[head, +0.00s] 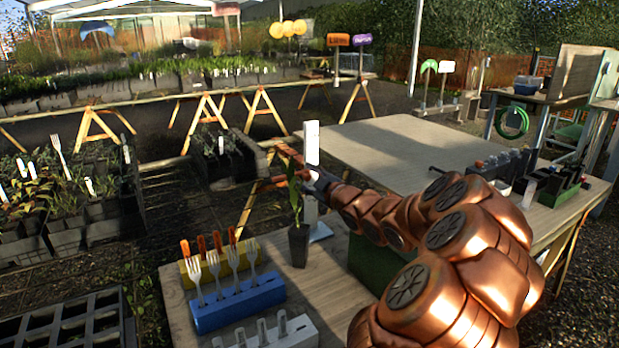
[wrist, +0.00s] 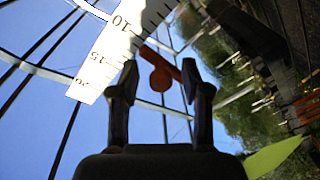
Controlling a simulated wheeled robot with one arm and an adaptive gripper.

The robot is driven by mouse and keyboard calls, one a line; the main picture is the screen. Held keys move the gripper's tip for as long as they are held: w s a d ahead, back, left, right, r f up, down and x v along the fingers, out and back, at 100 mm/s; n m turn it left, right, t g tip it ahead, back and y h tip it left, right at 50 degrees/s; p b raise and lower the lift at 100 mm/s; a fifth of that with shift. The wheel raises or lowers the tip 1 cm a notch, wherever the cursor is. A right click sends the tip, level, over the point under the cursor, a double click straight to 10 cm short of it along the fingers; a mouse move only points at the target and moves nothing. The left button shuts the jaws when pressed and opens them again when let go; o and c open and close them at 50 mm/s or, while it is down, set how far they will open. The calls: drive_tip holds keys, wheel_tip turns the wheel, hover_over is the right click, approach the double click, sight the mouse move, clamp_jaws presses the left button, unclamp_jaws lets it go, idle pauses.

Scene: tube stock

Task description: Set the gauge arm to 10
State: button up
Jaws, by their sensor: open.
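The gauge is a tall white post (head: 311,143) on a pale base at the back of the near bench. In the wrist view its white scale (wrist: 103,62) shows 10, 15 and 20, tilted, at upper left. An orange gauge arm (wrist: 161,78) with a rounded part lies between my gripper's (wrist: 157,68) two dark fingers, its upper end close to the scale near 10. My gripper is open, with a finger on either side of the orange arm. I cannot tell whether either finger touches it.
A potted plant (head: 299,243) stands close in front of the gauge. A blue block (head: 238,305) with forks, a yellow block (head: 190,270) and a white rack (head: 300,333) stand at the bench's front left. A bare tabletop (head: 400,143) lies behind my arm.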

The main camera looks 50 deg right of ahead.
wheel_tip(320, 180, up, 10)
idle(0.7)
drive_tip(key=shift+s, duration=0.1)
drive_tip(key=s+a+p, duration=0.1)
drive_tip(key=s, duration=0.7)
drive_tip(key=shift+s+a, duration=0.3)
drive_tip(key=shift+a, duration=0.1)
idle(0.7)
idle(1.3)
